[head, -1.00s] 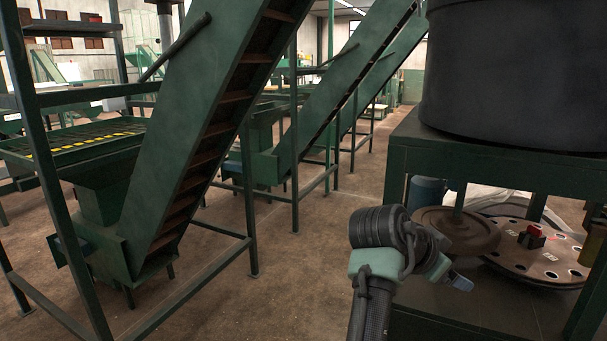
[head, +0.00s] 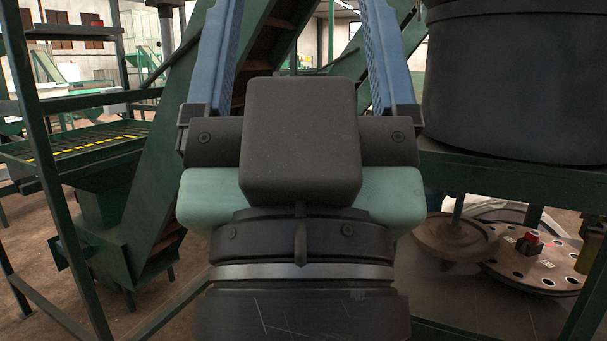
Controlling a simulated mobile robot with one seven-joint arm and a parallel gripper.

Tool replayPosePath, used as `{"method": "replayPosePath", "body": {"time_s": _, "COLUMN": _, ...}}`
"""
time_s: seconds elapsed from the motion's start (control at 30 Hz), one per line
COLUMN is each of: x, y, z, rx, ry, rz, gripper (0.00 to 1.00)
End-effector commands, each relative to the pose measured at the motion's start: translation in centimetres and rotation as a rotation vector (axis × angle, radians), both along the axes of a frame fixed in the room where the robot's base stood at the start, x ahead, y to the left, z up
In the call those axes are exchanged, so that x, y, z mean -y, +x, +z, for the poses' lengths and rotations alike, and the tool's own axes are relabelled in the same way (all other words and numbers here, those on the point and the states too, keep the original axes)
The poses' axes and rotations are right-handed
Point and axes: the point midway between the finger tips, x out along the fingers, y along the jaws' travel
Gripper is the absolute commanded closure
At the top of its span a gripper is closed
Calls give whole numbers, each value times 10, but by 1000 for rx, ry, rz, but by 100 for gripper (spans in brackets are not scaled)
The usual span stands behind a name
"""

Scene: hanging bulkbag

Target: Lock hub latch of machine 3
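My gripper (head: 303,50) fills the middle of the head view, close to the camera, seen from behind. Its two blue fingers point up and stand wide apart, with nothing visible between them; their tips run to the top edge. A round perforated disc (head: 500,268) lies on the lower level of the green machine at the right. A small red piece (head: 531,238) sits on a dark block at its middle; it may be the hub latch, but its position is too small to tell. My gripper is left of the disc and apart from it. I cannot read a machine number.
A brown wheel (head: 445,240) on a shaft is left of the disc. A large black drum (head: 515,85) stands on the green frame (head: 520,175) above. Green sloping conveyors (head: 160,185) and a grated hopper (head: 75,145) are at the left.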

Motion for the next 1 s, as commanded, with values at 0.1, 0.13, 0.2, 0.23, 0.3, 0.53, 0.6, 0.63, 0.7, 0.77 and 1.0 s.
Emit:
{"method": "replayPosePath", "body": {"time_s": 0.1, "x": 0, "y": 0, "z": 49, "rx": 1, "ry": 1, "rz": -1, "gripper": 18}}
{"method": "replayPosePath", "body": {"time_s": 0.13, "x": 0, "y": 0, "z": 57, "rx": 1, "ry": 1, "rz": -1, "gripper": 18}}
{"method": "replayPosePath", "body": {"time_s": 0.2, "x": 1, "y": 0, "z": 78, "rx": 0, "ry": 1, "rz": -1, "gripper": 18}}
{"method": "replayPosePath", "body": {"time_s": 0.23, "x": 1, "y": 0, "z": 88, "rx": 0, "ry": 2, "rz": -1, "gripper": 18}}
{"method": "replayPosePath", "body": {"time_s": 0.3, "x": 1, "y": 1, "z": 109, "rx": -1, "ry": 2, "rz": -1, "gripper": 18}}
{"method": "replayPosePath", "body": {"time_s": 0.53, "x": 0, "y": 1, "z": 152, "rx": -3, "ry": 2, "rz": -1, "gripper": 18}}
{"method": "replayPosePath", "body": {"time_s": 0.6, "x": 0, "y": 1, "z": 157, "rx": -3, "ry": 2, "rz": -1, "gripper": 18}}
{"method": "replayPosePath", "body": {"time_s": 0.63, "x": 0, "y": 1, "z": 158, "rx": -3, "ry": 2, "rz": -1, "gripper": 18}}
{"method": "replayPosePath", "body": {"time_s": 0.7, "x": 0, "y": 1, "z": 159, "rx": -3, "ry": 2, "rz": -1, "gripper": 18}}
{"method": "replayPosePath", "body": {"time_s": 0.77, "x": 0, "y": 1, "z": 158, "rx": -3, "ry": 2, "rz": -1, "gripper": 18}}
{"method": "replayPosePath", "body": {"time_s": 1.0, "x": 0, "y": 1, "z": 157, "rx": -3, "ry": 2, "rz": -1, "gripper": 18}}
